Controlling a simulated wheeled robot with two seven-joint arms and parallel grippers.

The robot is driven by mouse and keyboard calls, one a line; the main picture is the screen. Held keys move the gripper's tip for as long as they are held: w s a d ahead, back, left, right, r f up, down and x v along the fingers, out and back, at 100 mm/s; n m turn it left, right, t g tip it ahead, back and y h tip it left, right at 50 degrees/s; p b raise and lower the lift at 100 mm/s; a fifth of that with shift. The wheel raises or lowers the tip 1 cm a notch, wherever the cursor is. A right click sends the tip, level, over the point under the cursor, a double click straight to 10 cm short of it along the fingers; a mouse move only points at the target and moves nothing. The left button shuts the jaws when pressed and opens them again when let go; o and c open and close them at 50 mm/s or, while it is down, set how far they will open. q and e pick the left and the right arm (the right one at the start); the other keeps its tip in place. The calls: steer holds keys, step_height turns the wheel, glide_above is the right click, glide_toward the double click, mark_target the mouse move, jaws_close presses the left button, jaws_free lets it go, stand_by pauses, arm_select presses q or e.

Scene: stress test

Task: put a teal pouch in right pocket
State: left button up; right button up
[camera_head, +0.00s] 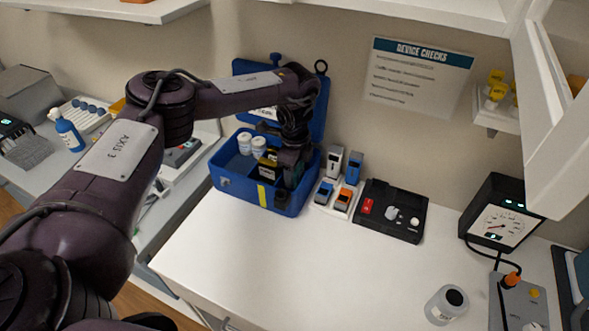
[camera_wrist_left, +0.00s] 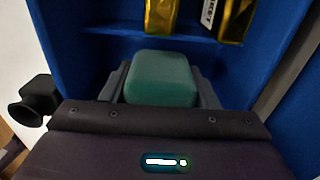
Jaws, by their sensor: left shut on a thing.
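In the left wrist view, a teal pouch (camera_wrist_left: 162,80) with rounded edges sits between the fingers of my left gripper (camera_wrist_left: 163,90), which is shut on it. The pouch and gripper are over or inside a blue case (camera_wrist_left: 65,30) with its lid open. In the head view the blue case (camera_head: 232,184) stands on the white counter, and my left gripper (camera_head: 287,172) reaches down into its right part. The arm and gripper hide the pouch there. I cannot tell whether the pouch touches the case floor. My right gripper does not show.
White jars (camera_head: 244,143) stand in the case's left part. Gold-coloured packs (camera_wrist_left: 160,15) lie near the pouch. A rack with several small devices (camera_head: 344,195) and a black tray (camera_head: 400,224) stand right of the case. A clear jar (camera_head: 443,306) stands at the front. The counter's middle is free.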

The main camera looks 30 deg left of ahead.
arm_select(q)
steer(key=shift+f+b, duration=0.7)
steer(key=shift+f, duration=0.6)
steer(key=o, duration=1.2)
steer(key=shift+c, duration=0.2)
steer(key=shift+w+r, duration=0.1)
steer(key=shift+r, duration=0.4)
step_height(320, 180, up, 6)
steer(key=shift+f+b, duration=0.15)
steer(key=shift+b, duration=0.45)
steer(key=shift+r, duration=0.55)
